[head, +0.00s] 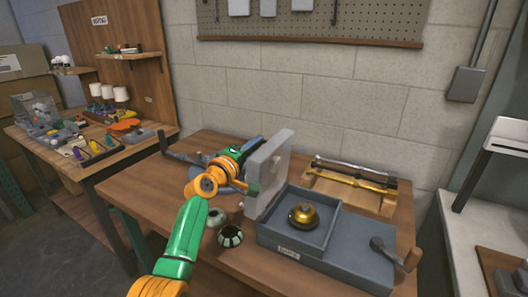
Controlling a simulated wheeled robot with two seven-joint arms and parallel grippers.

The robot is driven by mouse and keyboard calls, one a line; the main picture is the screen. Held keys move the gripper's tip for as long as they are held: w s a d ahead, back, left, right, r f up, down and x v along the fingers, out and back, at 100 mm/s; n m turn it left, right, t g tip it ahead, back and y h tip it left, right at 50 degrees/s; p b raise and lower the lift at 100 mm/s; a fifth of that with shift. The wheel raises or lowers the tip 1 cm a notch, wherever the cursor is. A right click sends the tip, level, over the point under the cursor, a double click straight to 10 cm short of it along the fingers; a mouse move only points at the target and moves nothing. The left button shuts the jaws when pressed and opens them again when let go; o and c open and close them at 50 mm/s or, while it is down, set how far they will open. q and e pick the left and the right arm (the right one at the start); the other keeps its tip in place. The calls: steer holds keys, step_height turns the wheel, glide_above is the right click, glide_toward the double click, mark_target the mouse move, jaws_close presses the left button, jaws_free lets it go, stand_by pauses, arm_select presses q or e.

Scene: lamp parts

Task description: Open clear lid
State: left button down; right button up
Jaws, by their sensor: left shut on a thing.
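The clear lid (270,172) is a pale, see-through panel. It stands close to upright along the left side of a grey box (322,238), and the box is uncovered. A brass dome-shaped part (303,215) sits inside the box. My left gripper (249,176) is at the lid's left face, shut on the lid. Its fingertips are partly hidden by the wrist and the lid. My right gripper is not in view.
A wooden rack (347,187) with brass and dark rods is behind right. A dark-grey handled piece (384,250) lies at the right. Bare tabletop (150,186) shows at the left.

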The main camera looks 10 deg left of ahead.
arm_select(q)
steer(key=shift+w+a+f+n+b, duration=0.2)
steer(key=shift+a+f+n, duration=0.1)
steer(key=shift+a+f, duration=0.1)
steer(key=shift+w+a+f+n+b, duration=0.1)
steer(key=shift+a+f+n+b, duration=0.05)
steer(key=shift+a+f+n, duration=0.2)
steer(key=shift+a+f, duration=0.1)
steer(key=c, duration=0.9)
jaws_free()
steer(key=shift+r, duration=0.2)
steer(key=shift+s, duration=0.1)
steer(key=shift+p+v, duration=0.35)
steer(key=shift+v, duration=3.15)
